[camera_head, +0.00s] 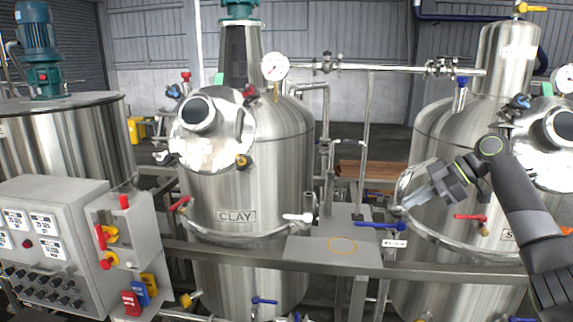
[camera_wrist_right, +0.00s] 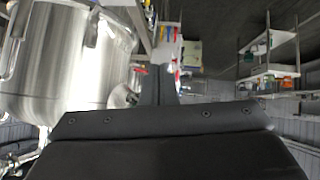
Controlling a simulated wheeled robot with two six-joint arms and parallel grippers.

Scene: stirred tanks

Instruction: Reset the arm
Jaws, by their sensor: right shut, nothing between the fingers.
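My right arm comes in from the right edge in the head view. Its gripper (camera_head: 421,196) is raised in front of the right steel tank (camera_head: 428,262), with the fingers pointing left. The fingers are shut with nothing between them, and the gripper appears clear of the tank's rail. In the right wrist view, my dark wrist body fills the bottom, and a steel tank (camera_wrist_right: 70,62) stands at the upper left. My left gripper is not in view.
A tank labelled CLAY (camera_head: 245,190) stands in the middle. A grey control box (camera_head: 60,240) with switches is at the left. A small grey shelf (camera_head: 325,246) with a yellow ring mark and a blue-handled valve (camera_head: 380,226) lie between the tanks. A rack (camera_wrist_right: 272,62) shows in the wrist view.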

